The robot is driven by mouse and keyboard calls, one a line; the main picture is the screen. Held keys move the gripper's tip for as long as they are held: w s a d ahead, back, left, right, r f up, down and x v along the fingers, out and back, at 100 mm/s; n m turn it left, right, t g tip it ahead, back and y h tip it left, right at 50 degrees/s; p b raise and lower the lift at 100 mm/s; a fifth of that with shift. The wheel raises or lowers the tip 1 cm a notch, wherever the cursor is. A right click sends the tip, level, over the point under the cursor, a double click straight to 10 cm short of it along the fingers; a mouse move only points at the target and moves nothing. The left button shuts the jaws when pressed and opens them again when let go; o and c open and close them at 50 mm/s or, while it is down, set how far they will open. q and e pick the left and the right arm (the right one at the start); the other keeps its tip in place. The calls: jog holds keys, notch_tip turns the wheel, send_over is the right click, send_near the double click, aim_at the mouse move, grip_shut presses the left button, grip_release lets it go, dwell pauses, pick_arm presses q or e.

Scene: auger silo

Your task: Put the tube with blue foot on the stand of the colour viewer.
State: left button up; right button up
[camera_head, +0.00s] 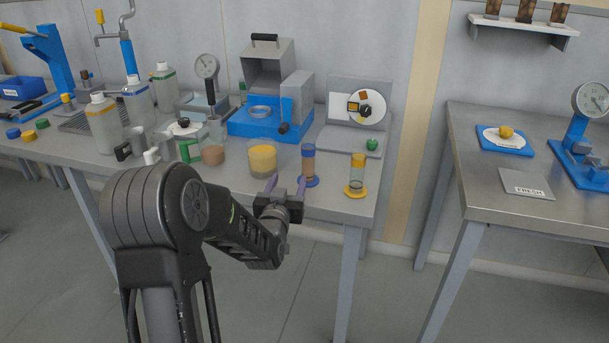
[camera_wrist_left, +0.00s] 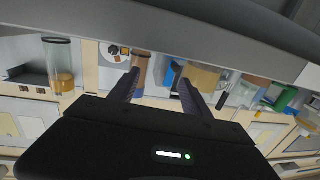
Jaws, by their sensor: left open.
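The tube with blue foot (camera_head: 308,163) stands upright near the front edge of the left table, with brown content inside. My left gripper (camera_head: 286,184) is open and empty, just in front and to the left of this tube at the table's edge. The colour viewer (camera_head: 346,92) stands at the table's back right, a grey panel with a white disc of coloured patches. Its grey base (camera_head: 340,141) carries a green knob. My right gripper is out of view.
A tube with yellow foot (camera_head: 357,174) stands right of the blue-footed one. A beaker with yellow content (camera_head: 262,159) stands to the left. A blue machine (camera_head: 262,122) stands behind. Bottles and jars crowd the left side. A gap separates the right table (camera_head: 470,180).

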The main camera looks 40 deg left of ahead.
pick_arm(q)
jog(key=shift+s+a+f+p, duration=0.3)
jog(key=shift+s+a+p, duration=0.1)
jog(key=shift+s+a, duration=0.15)
jog(key=shift+s+f+n+p, duration=0.1)
jog(key=shift+n+p, duration=0.2)
jog(key=shift+p, duration=0.05)
jog(key=m, duration=0.1)
send_near(308, 168)
jog(key=shift+w+a+f+t+h+p, duration=0.15)
jog(key=shift+w+a+h, duration=0.05)
jog(key=shift+w+a, duration=0.25)
jog(key=shift+w+a+f+t+h+p, duration=0.1)
jog(key=shift+w+a+t+h+p, duration=0.1)
jog(key=shift+w+a, duration=0.25)
jog(key=shift+d+r, duration=0.15)
jog(key=shift+d, duration=0.1)
jog(key=shift+a, duration=0.1)
jog(key=shift+w, duration=0.1)
jog(key=shift+x, duration=1.25)
